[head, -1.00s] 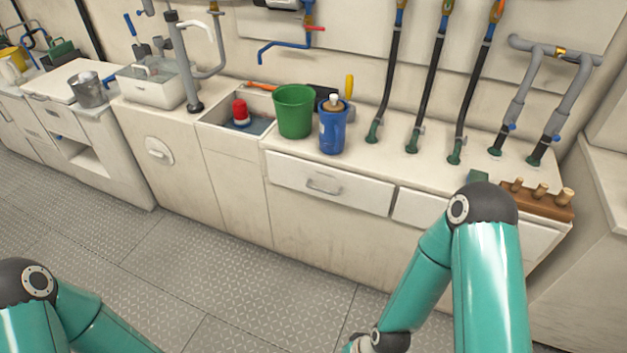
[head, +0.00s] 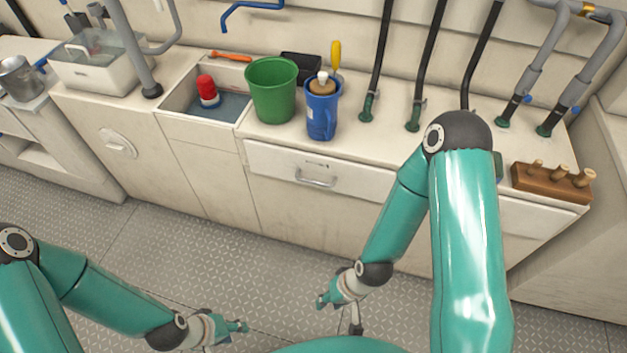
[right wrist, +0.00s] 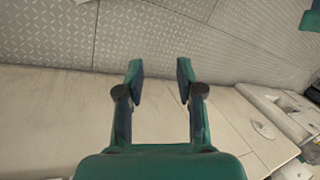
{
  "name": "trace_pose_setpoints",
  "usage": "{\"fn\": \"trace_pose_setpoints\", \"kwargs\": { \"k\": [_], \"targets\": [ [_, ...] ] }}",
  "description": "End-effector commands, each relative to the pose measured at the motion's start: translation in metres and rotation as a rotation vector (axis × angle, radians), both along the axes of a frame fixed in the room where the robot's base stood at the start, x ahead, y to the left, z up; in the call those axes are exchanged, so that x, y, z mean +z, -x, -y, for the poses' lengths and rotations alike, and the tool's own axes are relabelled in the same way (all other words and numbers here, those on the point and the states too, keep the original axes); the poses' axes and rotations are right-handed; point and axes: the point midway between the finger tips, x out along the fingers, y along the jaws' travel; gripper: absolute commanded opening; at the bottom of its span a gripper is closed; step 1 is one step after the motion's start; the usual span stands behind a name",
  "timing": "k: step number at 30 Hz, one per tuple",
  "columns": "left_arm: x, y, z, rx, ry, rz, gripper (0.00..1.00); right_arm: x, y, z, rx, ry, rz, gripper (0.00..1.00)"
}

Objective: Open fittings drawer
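A white drawer front (head: 270,160) with a silver bar handle (head: 316,180) and a small label sits under the counter, below the green bucket and blue jug. It looks shut. A second drawer front (head: 530,219) at right is partly hidden by my right arm. My right gripper (head: 338,312) hangs above the floor in front of the cabinet, lower than the handle and apart from it. In the right wrist view my right gripper (right wrist: 160,78) is open and empty, with cabinet and floor behind it. My left gripper (head: 238,328) is low at left, away from the drawer; its opening is unclear.
On the counter stand a green bucket (head: 272,92), a blue jug (head: 321,112) and a wooden block with pegs (head: 553,184). A sink (head: 226,104) holds a red-topped item (head: 207,91). Pipes and hoses rise behind. The patterned floor (head: 270,265) before the cabinet is clear.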

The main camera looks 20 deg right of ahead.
Motion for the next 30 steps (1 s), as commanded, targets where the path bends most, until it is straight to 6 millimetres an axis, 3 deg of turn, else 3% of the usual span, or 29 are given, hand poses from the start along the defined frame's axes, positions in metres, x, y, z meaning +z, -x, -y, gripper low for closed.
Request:
{"fn": "trace_pose_setpoints", "kwargs": {
  "k": [5, 11, 16, 21, 25, 30],
  "targets": [
    [-0.006, 0.000, 0.000, 0.000, 0.000, 0.000, 0.40, -0.003, -0.004, 0.000, -0.014, 0.004, 0.009, 0.37],
    [-0.048, 0.000, 0.000, 0.000, 0.000, 0.001, 0.40, -0.026, -0.041, 0.007, -0.164, 0.028, 0.104, 0.37],
    [-0.114, 0.000, 0.000, 0.000, 0.000, 0.000, 0.40, -0.045, -0.101, 0.012, -0.447, 0.019, 0.283, 0.37],
    [-0.186, 0.000, 0.000, 0.000, 0.000, 0.000, 0.40, -0.041, -0.158, 0.018, -0.783, -0.084, 0.502, 0.37],
    [-0.238, 0.000, 0.000, 0.000, 0.000, 0.001, 0.40, -0.027, -0.185, 0.023, -1.025, -0.228, 0.658, 0.37],
    [-0.292, 0.000, 0.000, 0.000, 0.000, 0.001, 0.40, -0.002, -0.199, 0.032, -1.278, -0.455, 0.814, 0.37]
  ]
}}
